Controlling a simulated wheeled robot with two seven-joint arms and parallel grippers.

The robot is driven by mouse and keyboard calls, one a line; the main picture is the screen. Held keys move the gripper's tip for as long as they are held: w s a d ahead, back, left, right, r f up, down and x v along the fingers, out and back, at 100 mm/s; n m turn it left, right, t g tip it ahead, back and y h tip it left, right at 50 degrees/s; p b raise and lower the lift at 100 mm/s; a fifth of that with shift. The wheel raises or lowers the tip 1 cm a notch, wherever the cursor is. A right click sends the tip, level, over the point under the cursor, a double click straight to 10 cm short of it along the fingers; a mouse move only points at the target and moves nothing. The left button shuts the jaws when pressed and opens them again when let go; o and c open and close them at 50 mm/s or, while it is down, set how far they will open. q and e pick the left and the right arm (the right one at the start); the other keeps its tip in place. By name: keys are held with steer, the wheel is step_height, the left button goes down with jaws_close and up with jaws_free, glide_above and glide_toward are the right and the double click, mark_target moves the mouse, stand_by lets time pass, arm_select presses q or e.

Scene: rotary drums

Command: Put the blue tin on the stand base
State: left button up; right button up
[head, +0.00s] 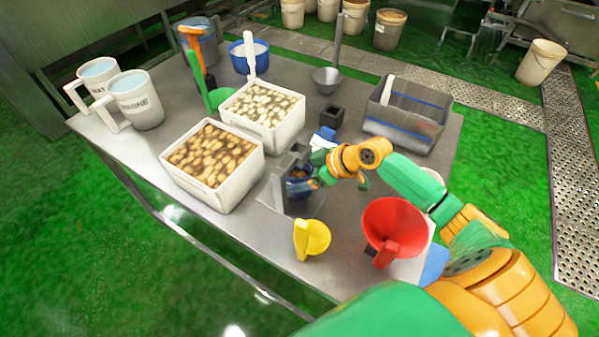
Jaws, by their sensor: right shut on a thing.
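The blue tin (299,187) is a small round tin with brownish contents, partly hidden by my right gripper and the stand. The grey stand (282,172) rises near the middle of the table, with its flat base at the table's near side. My right gripper (314,182) reaches in from the right and is shut on the tin at its right side. The tin is at the stand, beside its upright; I cannot tell whether its bottom touches the base. My left gripper is not in view.
Two white tubs (213,189) of brown and pale pieces stand left of the stand. A yellow scoop (316,237) and a red funnel (393,226) are at the near side. A grey bin (407,112) stands behind my right arm. White jugs (137,100) are at the far left.

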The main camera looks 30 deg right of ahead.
steer(key=shift+s+f, duration=0.1)
steer(key=o, duration=1.5)
steer(key=shift+c, duration=0.2)
steer(key=v, duration=1.2)
steer(key=shift+p, duration=0.35)
